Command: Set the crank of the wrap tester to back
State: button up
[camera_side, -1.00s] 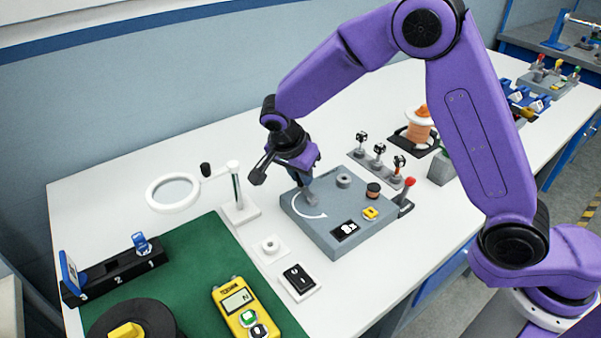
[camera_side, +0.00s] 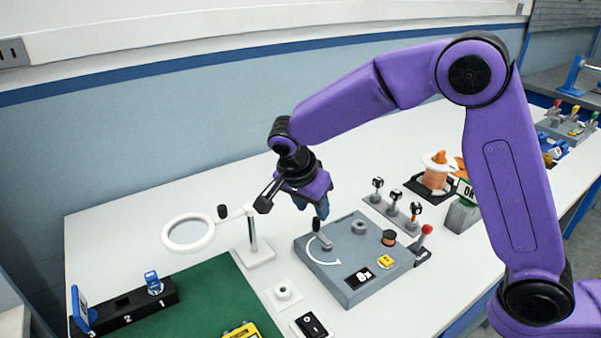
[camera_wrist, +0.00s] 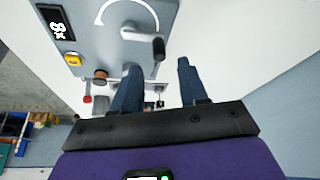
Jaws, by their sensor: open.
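The wrap tester (camera_side: 345,284) is a grey-blue box on the white table, with a white curved arrow on its top. Its crank (camera_side: 324,241) is a short grey arm with a dark upright knob (camera_side: 316,224); the arm lies towards the box's far edge, by one end of the arrow. In the wrist view the grey arm (camera_wrist: 137,36) and black knob (camera_wrist: 158,47) show clearly. My gripper (camera_side: 320,208) is just above the knob, with its blue fingers pointing down. In the wrist view its two fingers (camera_wrist: 158,66) are apart, with nothing between them.
The tester also carries a grey post (camera_side: 358,227), a copper-brown spool (camera_side: 389,238), a yellow button (camera_side: 385,261) and a red-knobbed lever (camera_side: 426,230). A ring magnifier on a stand (camera_side: 252,240) is left of it.

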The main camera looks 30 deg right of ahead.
jog(key=v, duration=1.2)
jog(key=s+d+f+n+y, duration=0.1)
jog(key=s+d+f+n, duration=0.2)
jog(key=s+d+n, duration=0.3)
jog(key=s+d+f+n+g+y, duration=0.1)
jog(key=s+d+f+n+y, duration=0.1)
jog(key=s+d+n, duration=0.4)
jog(key=s+d+f+n+y, duration=0.1)
jog(key=s+d+f+n, duration=0.2)
jog(key=s+d+n, duration=0.4)
jog(key=s+n, duration=0.7)
jog(key=s, duration=0.2)
jog(key=shift+f+g+y, duration=0.3)
jog(key=shift+w, duration=0.1)
dwell(1.7)
